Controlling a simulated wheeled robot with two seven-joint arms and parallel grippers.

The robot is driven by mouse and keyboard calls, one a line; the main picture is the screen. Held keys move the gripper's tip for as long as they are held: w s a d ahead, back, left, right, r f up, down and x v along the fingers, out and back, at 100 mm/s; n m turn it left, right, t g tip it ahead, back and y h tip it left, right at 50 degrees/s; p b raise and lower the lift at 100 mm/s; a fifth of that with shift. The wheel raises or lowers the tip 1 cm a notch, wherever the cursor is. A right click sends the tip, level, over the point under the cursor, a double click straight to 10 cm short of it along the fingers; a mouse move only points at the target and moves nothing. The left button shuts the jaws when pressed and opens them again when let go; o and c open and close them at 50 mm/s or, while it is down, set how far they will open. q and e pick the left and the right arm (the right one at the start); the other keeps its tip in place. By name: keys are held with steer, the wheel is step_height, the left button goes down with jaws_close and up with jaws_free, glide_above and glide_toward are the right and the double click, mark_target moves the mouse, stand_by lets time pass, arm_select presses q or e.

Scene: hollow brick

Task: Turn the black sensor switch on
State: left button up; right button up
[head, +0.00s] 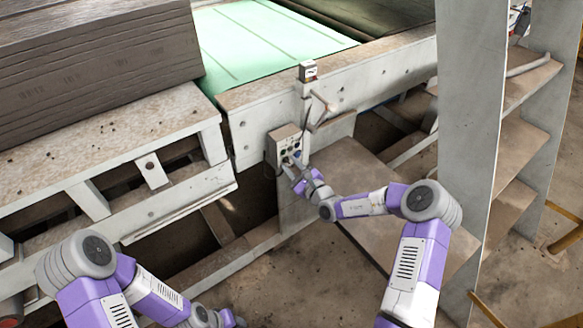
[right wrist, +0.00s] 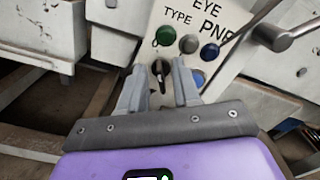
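The black sensor switch (right wrist: 160,71) is a small dark rotary knob on the lower left of a pale control box (right wrist: 216,62). The box also shows in the head view (head: 284,141), fixed to the side of the conveyor frame. My right gripper (right wrist: 160,78) is open, its two grey fingers on either side of the knob, with small gaps visible. In the head view my right gripper (head: 292,170) is at the front of the box and hides part of its face. My left gripper (head: 232,320) is low at the bottom edge, partly cut off and far from the box.
A green button (right wrist: 165,36), a grey button (right wrist: 189,44) and a blue button (right wrist: 198,77) sit close around the knob. A metal rod (right wrist: 285,30) juts out at the right. A small sensor (head: 308,70) stands above the box. A grey post (head: 472,120) rises at the right.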

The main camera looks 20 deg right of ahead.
steer(key=shift+w, duration=0.15)
jaws_close()
